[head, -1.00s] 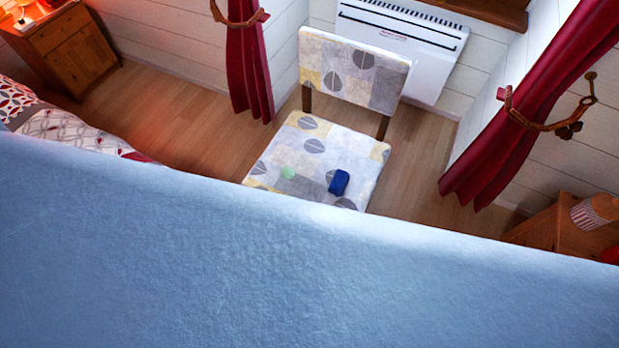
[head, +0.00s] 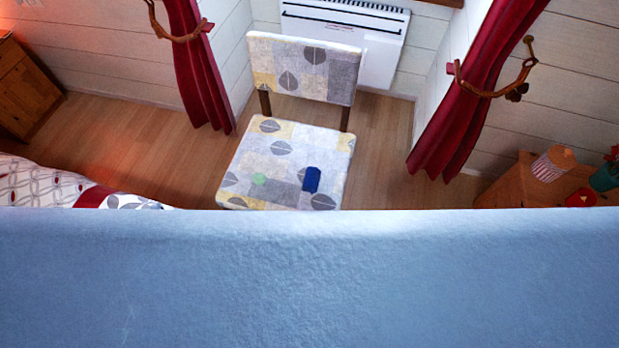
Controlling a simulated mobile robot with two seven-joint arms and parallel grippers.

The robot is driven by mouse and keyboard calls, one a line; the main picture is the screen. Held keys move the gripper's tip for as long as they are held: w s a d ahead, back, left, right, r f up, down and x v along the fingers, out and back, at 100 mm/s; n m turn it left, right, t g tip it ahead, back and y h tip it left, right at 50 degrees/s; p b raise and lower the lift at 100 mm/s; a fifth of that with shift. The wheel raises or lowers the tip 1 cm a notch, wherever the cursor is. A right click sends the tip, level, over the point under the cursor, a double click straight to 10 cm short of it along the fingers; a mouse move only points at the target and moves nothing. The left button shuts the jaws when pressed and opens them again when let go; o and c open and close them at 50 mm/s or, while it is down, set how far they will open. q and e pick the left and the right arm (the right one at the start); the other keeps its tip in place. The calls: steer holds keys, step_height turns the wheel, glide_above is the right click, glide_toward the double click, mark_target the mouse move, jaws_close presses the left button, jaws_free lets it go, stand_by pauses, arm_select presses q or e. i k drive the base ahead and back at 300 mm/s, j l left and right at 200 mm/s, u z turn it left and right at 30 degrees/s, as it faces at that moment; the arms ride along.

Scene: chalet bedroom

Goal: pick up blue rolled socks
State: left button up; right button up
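The blue rolled socks (head: 311,179) lie as a small dark blue bundle on the patterned seat of a chair (head: 285,143), right of the seat's middle. A small pale green object (head: 260,179) lies to their left on the same seat. Neither of my grippers shows in the head view, and nothing touches the socks.
A wide light blue surface (head: 310,280) fills the lower part of the view and hides what is below it. A patterned bed (head: 45,185) is at the left, a wooden cabinet (head: 510,188) at the right. Red curtains (head: 470,90) and a white heater (head: 375,55) stand behind. Wood floor (head: 165,145) shows beside the chair.

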mark_target(312, 175)
steer(key=i+l+u, duration=0.2)
steer(key=l+u, duration=0.2)
steer(key=l, duration=0.55)
steer(key=l+u, duration=0.35)
steer(key=l, duration=0.65)
